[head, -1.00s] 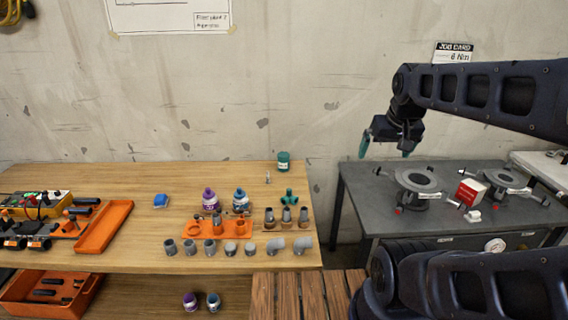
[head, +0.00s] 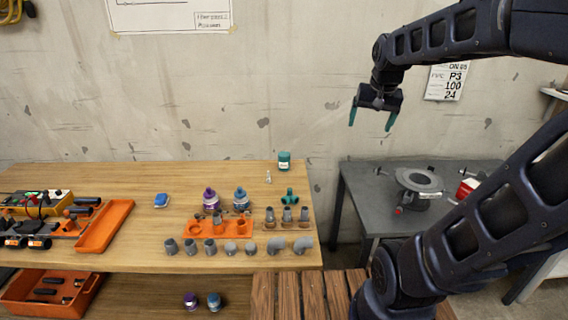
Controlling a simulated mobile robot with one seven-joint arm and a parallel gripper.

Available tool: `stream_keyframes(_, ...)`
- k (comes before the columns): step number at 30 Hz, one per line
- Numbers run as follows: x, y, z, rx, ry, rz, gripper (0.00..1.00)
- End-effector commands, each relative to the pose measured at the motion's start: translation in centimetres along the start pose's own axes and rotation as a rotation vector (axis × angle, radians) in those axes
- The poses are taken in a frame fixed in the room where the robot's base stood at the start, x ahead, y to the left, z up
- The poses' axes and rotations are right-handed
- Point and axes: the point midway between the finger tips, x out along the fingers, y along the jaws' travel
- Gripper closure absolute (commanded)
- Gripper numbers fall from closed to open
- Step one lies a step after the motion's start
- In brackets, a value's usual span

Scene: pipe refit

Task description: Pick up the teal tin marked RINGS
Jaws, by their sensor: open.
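A small teal tin (head: 284,161) with a pale band stands upright at the back right corner of the wooden bench. Its lettering is too small to read. My gripper (head: 371,119) is open and empty, fingers pointing down. In the picture it is above and to the right of the tin, in front of the wall, and clear of the tin.
The wooden bench (head: 130,190) also holds a teal fitting (head: 289,196), purple-capped (head: 211,199) and blue-capped (head: 241,199) containers, grey pipe fittings, an orange tray (head: 104,227) and a blue item (head: 161,200). A dark metal table (head: 365,190) with a flange (head: 419,180) stands right.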

Motion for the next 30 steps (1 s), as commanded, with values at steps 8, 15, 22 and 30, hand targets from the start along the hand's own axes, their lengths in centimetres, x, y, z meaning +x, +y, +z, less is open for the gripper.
stream_keyframes(8, 2.1, -3.4, -7.5, 0.144, -0.05, 0.006, 0.14)
stream_keyframes(15, 5.1, -6.6, -13.4, 0.269, -0.089, 0.018, 0.14)
stream_keyframes(22, 9.2, -9.9, -18.6, 0.388, -0.124, 0.037, 0.14)
stream_keyframes(30, 15.2, -14.1, -23.8, 0.529, -0.162, 0.066, 0.14)
